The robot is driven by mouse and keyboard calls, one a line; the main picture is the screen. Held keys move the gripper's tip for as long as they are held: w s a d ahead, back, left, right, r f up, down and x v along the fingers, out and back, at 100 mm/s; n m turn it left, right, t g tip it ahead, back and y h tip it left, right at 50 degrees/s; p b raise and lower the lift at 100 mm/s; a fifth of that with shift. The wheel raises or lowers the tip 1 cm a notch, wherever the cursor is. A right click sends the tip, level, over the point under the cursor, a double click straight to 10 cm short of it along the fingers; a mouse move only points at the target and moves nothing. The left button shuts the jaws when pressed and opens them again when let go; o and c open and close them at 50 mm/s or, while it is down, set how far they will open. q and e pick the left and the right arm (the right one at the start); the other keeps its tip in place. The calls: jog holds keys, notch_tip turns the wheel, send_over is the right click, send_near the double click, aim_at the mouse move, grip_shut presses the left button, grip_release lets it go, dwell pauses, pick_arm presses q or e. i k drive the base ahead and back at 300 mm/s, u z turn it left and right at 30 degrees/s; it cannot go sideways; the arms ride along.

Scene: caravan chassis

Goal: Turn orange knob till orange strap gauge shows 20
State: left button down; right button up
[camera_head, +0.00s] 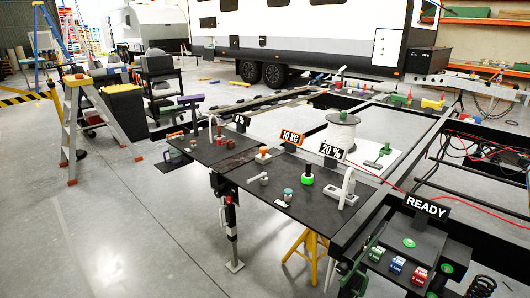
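A black worktop (240,165) on the chassis carries several small fittings. An orange sign reading 10 KG (291,137) stands at its back edge. A small orange-topped fitting on a pale block (263,154) sits left of that sign; it looks like the orange knob, but its pointer and markings are too small to read. An orange strap is not clear to me. Neither of my grippers shows in this view.
A black sign reads 20 % (331,151), another % sign (241,120) stands left, and a READY sign (427,206) stands right. A green knob (307,179) and teal-topped fitting (288,195) share the worktop. A stepladder (85,120) stands left; floor (110,235) is clear.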

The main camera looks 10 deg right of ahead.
aim_at(263, 150)
jog(key=u, duration=0.6)
jog(key=i, duration=0.75)
jog(key=u, duration=0.45)
